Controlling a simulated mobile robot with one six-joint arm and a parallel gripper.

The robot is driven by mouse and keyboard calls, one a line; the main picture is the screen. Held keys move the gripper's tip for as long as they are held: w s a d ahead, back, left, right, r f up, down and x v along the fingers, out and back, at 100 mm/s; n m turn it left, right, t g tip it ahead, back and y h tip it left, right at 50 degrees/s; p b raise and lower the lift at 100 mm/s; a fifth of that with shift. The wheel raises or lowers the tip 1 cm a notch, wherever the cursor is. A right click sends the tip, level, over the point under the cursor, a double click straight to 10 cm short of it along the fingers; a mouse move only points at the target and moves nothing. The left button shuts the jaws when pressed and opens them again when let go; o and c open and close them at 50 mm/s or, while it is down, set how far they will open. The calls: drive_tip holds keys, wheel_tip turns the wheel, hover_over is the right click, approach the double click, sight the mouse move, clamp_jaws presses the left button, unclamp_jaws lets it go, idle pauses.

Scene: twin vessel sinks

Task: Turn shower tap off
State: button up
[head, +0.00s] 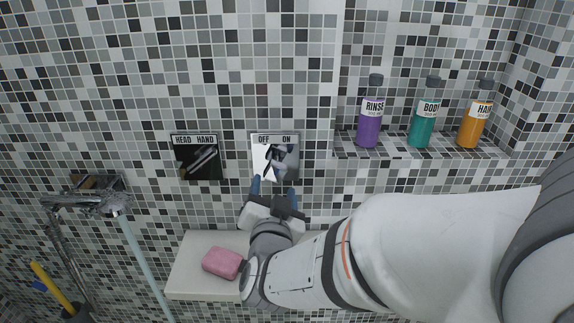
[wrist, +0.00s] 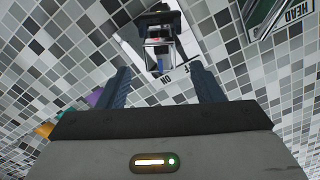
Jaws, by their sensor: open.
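The shower tap plate (head: 262,165), marked OFF at left and ON at right, is set in the tiled wall. It is shiny. A grey-blue shape (head: 279,158) on its right half is partly lever or reflection; I cannot tell which. My gripper (head: 272,186) is open and empty, just below the plate, fingers pointing at it. I see no clear contact between fingers and tap.
A HEAD/HAND plate (head: 190,168) with a lever sits left of the tap. Rinse (head: 369,128), body (head: 422,128) and hair (head: 471,128) bottles stand on a tiled ledge at right. Pink soap (head: 222,262) lies on a white shelf (head: 190,280) below. A hand shower (head: 90,203) hangs left.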

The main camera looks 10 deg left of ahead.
sight(275, 175)
drive_tip(key=p+x, duration=0.1)
drive_tip(key=x, duration=0.6)
drive_tip(key=shift+w, duration=0.15)
drive_tip(key=c, duration=1)
drive_tip(key=n, duration=0.5)
drive_tip(key=shift+n+b, duration=0.3)
drive_tip(key=shift+b, duration=0.1)
drive_tip(key=o, duration=1)
